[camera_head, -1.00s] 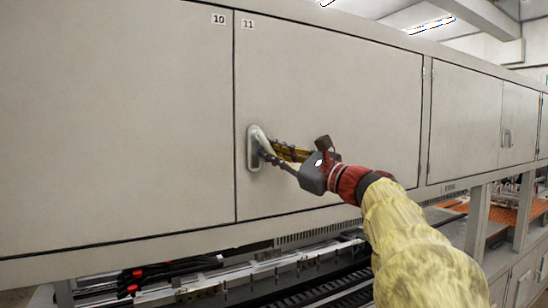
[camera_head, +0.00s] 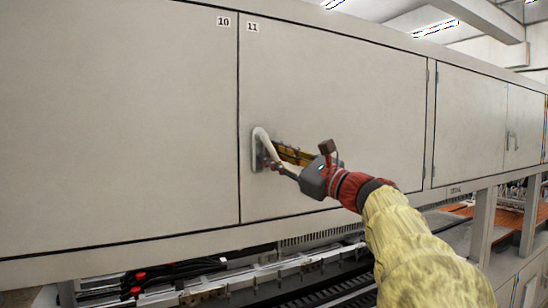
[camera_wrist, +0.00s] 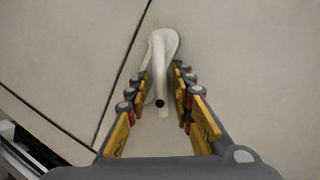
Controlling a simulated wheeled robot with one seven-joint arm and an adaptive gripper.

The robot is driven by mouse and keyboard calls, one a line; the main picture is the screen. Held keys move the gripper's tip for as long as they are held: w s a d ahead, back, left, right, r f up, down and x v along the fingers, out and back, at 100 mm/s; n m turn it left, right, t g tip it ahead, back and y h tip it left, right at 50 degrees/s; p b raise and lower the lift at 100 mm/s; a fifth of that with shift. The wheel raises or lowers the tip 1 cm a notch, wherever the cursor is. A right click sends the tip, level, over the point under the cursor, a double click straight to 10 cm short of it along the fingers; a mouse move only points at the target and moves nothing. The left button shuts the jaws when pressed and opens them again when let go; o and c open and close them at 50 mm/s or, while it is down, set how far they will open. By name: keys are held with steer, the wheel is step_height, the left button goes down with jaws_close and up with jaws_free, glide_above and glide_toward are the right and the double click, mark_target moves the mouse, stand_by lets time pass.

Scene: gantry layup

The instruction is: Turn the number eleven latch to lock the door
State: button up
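Door 11 (camera_head: 345,90) is a flat beige panel that looks flush with its neighbour, with a "11" label (camera_head: 252,27) at its top left corner. Its latch (camera_head: 262,137) is a pale lever on a rounded plate near the door's left edge. In the wrist view the lever (camera_wrist: 158,60) points toward me and down, its dark round end between my fingers. My gripper (camera_head: 274,155) is at the latch, with one finger on each side of the lever. In the wrist view my gripper (camera_wrist: 160,84) is open, with narrow gaps beside the lever. Firm contact cannot be made out.
Door 10 (camera_head: 120,120) lies to the left, across a thin dark seam. More cabinet doors (camera_head: 470,120) continue to the right. Below the cabinets are rails and machinery (camera_head: 200,285). The space in front of the doors looks clear.

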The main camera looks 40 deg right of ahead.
steer(key=shift+o, duration=0.2)
steer(key=v, duration=1.2)
steer(key=shift+a, duration=0.1)
steer(key=shift+c, duration=0.4)
